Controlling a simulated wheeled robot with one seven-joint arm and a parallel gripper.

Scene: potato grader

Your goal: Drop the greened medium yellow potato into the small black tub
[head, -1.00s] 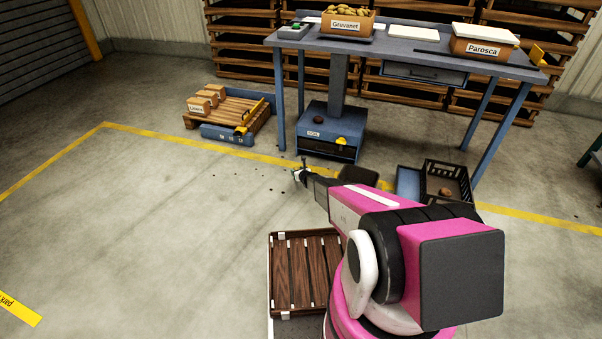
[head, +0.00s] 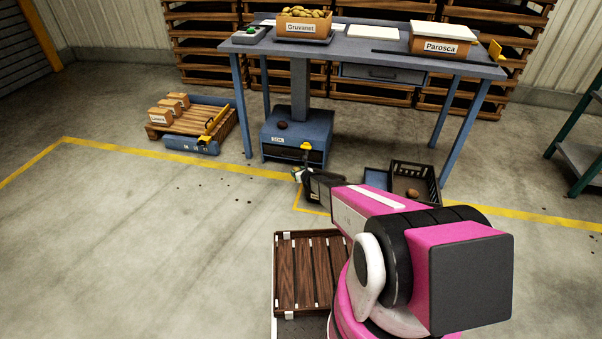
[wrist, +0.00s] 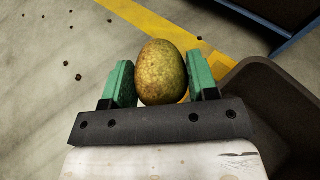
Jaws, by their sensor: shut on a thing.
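My gripper (wrist: 162,82) is shut on a yellow-brown potato (wrist: 161,72) with a greenish tint, held between its two green fingers in the wrist view. The floor with a yellow line lies below it. A black tub (wrist: 262,110) is at the right of the wrist view, beside the gripper and not under the potato; only part of it shows. In the head view my gripper (head: 298,174) is small, in front of the blue cabinet, and the potato cannot be made out there. The tub is mostly hidden behind my arm in that view.
A blue table (head: 360,50) holds a Gruvanet box (head: 297,27) and a Parosca box (head: 441,47). A black crate (head: 428,172) with a brown potato stands right of my arm. A pallet with small boxes (head: 195,121) is at left. Open floor lies at left.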

